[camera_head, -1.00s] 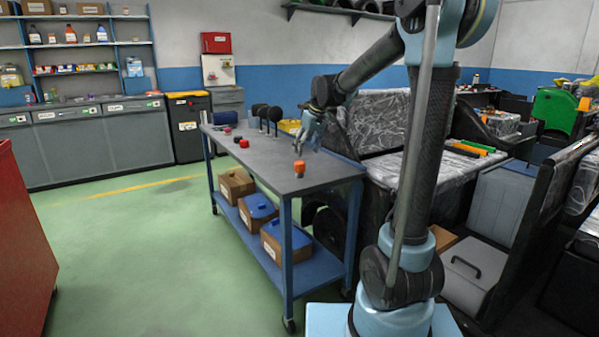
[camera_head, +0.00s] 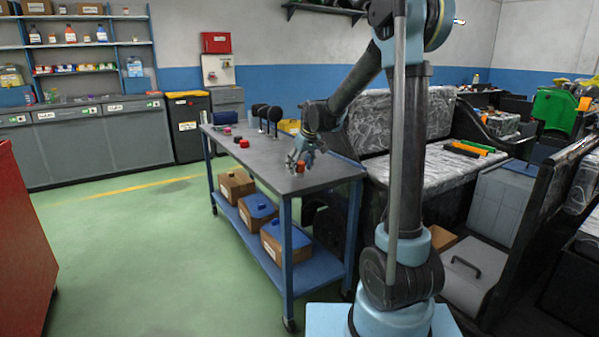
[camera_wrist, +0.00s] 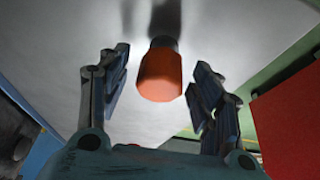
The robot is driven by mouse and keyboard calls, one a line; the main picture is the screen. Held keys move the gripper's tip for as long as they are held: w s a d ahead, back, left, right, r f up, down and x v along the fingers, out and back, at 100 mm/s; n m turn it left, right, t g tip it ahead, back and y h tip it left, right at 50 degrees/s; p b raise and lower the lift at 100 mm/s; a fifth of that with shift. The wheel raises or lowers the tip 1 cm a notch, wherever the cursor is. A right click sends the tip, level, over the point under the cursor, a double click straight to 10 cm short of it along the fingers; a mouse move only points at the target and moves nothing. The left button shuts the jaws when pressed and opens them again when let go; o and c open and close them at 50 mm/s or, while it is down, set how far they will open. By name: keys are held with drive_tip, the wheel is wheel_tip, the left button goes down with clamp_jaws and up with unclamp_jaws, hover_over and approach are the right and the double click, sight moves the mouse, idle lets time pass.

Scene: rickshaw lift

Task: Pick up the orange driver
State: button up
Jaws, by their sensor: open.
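The orange driver (camera_wrist: 160,75) shows in the wrist view as an orange, faceted body with a dark end against the grey tabletop (camera_wrist: 70,40). It lies in the gap between the two fingers of my gripper (camera_wrist: 158,85), which is open, with space on both sides. In the head view, my gripper (camera_head: 300,160) is low over the near end of the grey-topped cart (camera_head: 262,168). The driver (camera_head: 301,168) is mostly hidden there behind the fingers, with only a small orange part showing.
Small red objects (camera_head: 243,143) and dark upright round-topped pieces (camera_head: 274,114) stand farther back on the cart. Boxes with blue lids (camera_head: 285,240) sit on its lower shelf. A plastic-wrapped seat (camera_head: 425,165) stands close on the right. A red cabinet (camera_head: 25,240) is at the left.

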drive_tip(key=c, duration=1.3)
drive_tip(key=shift+r, duration=0.15)
